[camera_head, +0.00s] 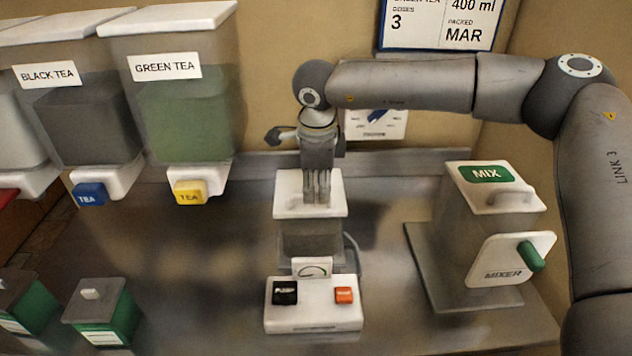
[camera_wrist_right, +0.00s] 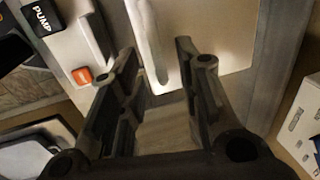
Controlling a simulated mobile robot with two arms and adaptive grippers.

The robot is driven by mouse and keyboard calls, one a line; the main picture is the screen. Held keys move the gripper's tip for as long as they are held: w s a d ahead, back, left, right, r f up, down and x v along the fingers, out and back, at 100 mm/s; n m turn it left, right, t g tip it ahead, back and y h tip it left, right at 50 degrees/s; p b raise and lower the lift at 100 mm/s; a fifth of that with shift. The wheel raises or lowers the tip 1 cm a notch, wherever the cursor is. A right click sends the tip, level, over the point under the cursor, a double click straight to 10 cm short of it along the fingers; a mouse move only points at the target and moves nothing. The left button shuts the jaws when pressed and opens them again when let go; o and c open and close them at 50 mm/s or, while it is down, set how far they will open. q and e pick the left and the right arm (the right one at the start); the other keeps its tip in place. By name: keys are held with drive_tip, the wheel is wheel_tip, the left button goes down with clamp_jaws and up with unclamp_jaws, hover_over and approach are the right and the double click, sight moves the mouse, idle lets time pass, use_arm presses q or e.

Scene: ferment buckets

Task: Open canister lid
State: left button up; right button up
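A canister (camera_head: 309,240) with dull grey walls stands in the middle, behind the pump base. Its white lid (camera_head: 335,200) lies flat on top and looks closed. A raised handle bar (camera_wrist_right: 148,45) on the lid shows in the wrist view. My right gripper (camera_head: 317,199) points down over the lid. In the wrist view its two fingers (camera_wrist_right: 158,75) are spread apart, with the bar just beyond the gap. I cannot tell whether they touch it. The fingers hide part of the lid in the head view. My left gripper is not in view.
The pump base (camera_head: 312,318) has black and orange buttons. A mixer (camera_head: 495,225) with a lidded top stands right. Black tea (camera_head: 80,120) and green tea (camera_head: 185,115) dispensers hang left. A small green canister (camera_head: 103,312) sits front left. Bare counter (camera_head: 215,270) lies left of the pump.

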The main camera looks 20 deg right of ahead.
drive_tip(key=shift+w+f, duration=0.1)
drive_tip(key=shift+f, duration=0.45)
clamp_jaws()
drive_tip(key=shift+r, duration=0.1)
